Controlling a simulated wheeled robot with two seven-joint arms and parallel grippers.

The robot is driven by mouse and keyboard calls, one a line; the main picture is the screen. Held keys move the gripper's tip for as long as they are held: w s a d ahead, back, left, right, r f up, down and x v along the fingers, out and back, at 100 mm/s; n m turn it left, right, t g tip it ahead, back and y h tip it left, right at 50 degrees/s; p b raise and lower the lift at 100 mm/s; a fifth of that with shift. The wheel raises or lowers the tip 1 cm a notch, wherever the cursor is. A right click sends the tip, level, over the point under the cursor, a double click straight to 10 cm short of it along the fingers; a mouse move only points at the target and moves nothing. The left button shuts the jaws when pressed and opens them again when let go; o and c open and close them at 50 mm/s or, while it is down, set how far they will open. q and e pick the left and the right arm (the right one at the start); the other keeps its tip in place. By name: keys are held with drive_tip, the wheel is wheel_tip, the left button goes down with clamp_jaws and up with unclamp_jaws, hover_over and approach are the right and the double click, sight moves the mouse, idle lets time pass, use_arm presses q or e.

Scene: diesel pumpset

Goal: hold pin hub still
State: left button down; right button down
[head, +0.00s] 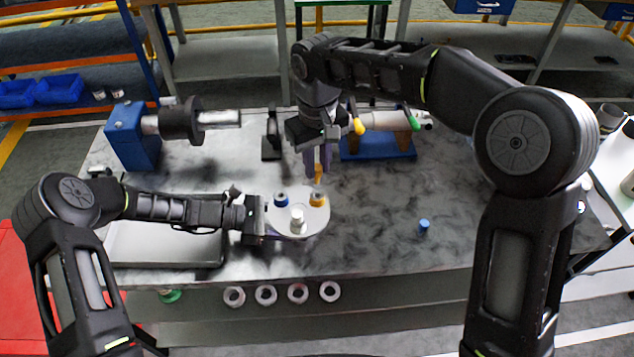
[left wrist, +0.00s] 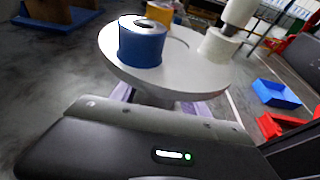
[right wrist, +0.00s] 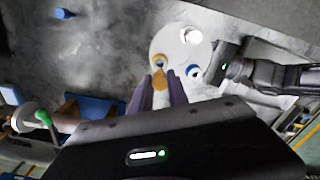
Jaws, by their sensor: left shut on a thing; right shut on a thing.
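The pin hub is a pale round disc (head: 299,230) that bears a blue collar (head: 281,201), a yellow collar (head: 318,200) and a white collar (head: 296,226). A white pin stands in the white collar, as the left wrist view (left wrist: 239,12) shows. My left gripper (left wrist: 162,100) is shut on the hub's stem under the disc, which hides part of the fingers. My right gripper (right wrist: 162,95) has purple fingers shut on an orange pin (right wrist: 160,79). In the head view this pin (head: 318,173) is above or at the yellow collar; I cannot tell if they touch.
A loose blue piece (head: 424,225) lies on the mottled grey table (head: 370,240) to the right. A blue stand (head: 380,148) with yellow and green-tipped handles is behind. A blue block with a shaft (head: 134,136) stands back left. A flat tray (head: 165,245) lies front left.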

sight(317, 183)
drive_tip(key=shift+f, duration=0.1)
drive_tip(key=shift+f, duration=1.5)
drive_tip(key=shift+f, duration=1.55)
idle(0.4)
drive_tip(key=c, duration=1.2)
unclamp_jaws()
wheel_tip(317, 183, up, 12)
